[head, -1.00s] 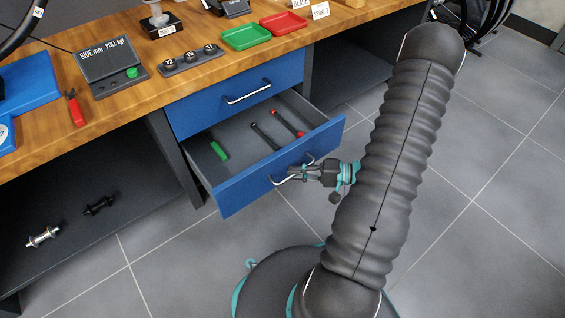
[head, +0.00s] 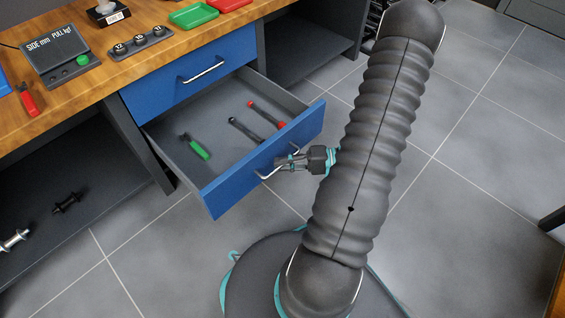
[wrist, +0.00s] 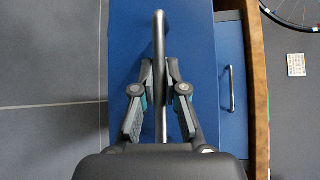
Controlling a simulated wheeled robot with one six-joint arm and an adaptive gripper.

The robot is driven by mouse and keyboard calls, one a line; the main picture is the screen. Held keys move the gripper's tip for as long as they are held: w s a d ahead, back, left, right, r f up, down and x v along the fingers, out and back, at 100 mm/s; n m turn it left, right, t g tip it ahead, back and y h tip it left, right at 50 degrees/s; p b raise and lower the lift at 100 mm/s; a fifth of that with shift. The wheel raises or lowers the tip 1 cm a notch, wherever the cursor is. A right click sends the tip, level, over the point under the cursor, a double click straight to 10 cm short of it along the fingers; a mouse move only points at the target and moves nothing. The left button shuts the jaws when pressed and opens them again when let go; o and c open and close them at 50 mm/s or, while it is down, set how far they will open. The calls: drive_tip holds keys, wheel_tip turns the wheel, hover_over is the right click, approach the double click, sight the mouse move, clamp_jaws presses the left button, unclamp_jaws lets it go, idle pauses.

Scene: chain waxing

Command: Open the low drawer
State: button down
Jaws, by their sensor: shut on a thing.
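The low drawer (head: 228,191) has a blue front and a grey inside, and it stands pulled out below the bench top. Its silver handle (head: 265,174) is on the blue front. My gripper (head: 284,163) is at this handle, shut on it. In the wrist view the handle (wrist: 160,40) runs between my two fingers (wrist: 160,75), with the blue front behind it. Inside the drawer lie a green-handled tool (head: 198,148), a dark tool (head: 245,130) and a red-ended tool (head: 266,114).
The upper blue drawer (head: 190,80) is shut, with its own silver handle (head: 203,73). The wooden bench top (head: 95,92) carries a gauge box, a red-handled tool and trays. Open shelves lie on both sides of the drawers.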

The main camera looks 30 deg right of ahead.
drive_tip(key=c, duration=1.2)
unclamp_jaws()
drive_tip(key=v, duration=1.2)
